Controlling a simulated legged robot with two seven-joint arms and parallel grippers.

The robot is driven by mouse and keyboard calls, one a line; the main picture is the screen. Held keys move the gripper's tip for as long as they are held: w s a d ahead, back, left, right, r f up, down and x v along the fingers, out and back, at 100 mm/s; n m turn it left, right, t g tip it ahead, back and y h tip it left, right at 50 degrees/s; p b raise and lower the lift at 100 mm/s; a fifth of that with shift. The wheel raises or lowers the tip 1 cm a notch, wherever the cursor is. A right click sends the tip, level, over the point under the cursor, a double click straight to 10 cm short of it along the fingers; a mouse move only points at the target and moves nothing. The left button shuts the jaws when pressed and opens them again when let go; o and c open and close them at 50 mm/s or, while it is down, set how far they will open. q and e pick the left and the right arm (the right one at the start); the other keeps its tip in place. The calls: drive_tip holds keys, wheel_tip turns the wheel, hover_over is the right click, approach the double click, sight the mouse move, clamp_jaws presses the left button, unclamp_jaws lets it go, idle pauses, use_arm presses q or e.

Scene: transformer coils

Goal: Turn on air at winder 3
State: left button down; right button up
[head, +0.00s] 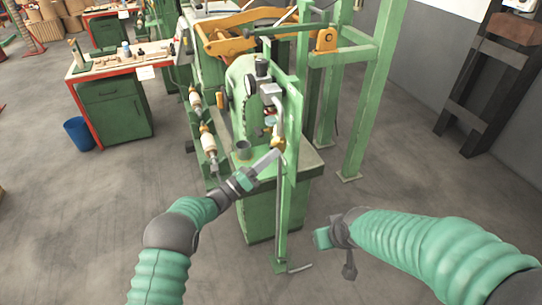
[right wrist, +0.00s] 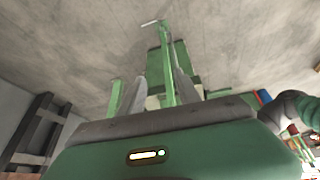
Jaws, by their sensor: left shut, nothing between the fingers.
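The green winder (head: 246,95) stands in the middle of the head view, with a slim green post (head: 289,190) at its front right. Air fittings (head: 268,92), with a dark cap and a grey body, are mounted high beside this post. A small brass-yellow valve part (head: 277,143) sits lower by the post; its handle position is too small to tell. My left gripper (head: 277,154) is shut and empty, its tip close below this part; contact cannot be told. My right gripper (head: 335,246) is low, right of the post. In the right wrist view its fingers (right wrist: 158,92) are apart and empty.
A red-edged bench (head: 120,62) with green drawers and a blue bin (head: 80,134) stand at the left. Rollers (head: 208,143) stick out left of the winder. A green frame (head: 372,95) stands behind, and a dark rack (head: 480,85) by the wall. Floor is clear at the right.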

use_arm(q)
drive_tip(key=shift+d+r+n, duration=0.15)
drive_tip(key=shift+n, duration=0.25)
use_arm(e)
drive_tip(key=s+d+f+m+g, duration=0.1)
drive_tip(key=s+f, duration=0.1)
drive_tip(key=s, duration=0.3)
drive_tip(key=s+d+f+m+g, duration=0.1)
drive_tip(key=s+d+f, duration=0.1)
drive_tip(key=s, duration=0.4)
drive_tip(key=shift+s, duration=0.15)
use_arm(q)
drive_tip(key=shift+r+n, duration=0.2)
drive_tip(key=shift+n, duration=0.1)
use_arm(e)
drive_tip(key=shift+s, duration=0.1)
use_arm(q)
drive_tip(key=shift+w+r+n+y, duration=0.1)
drive_tip(key=shift+n+y, duration=0.3)
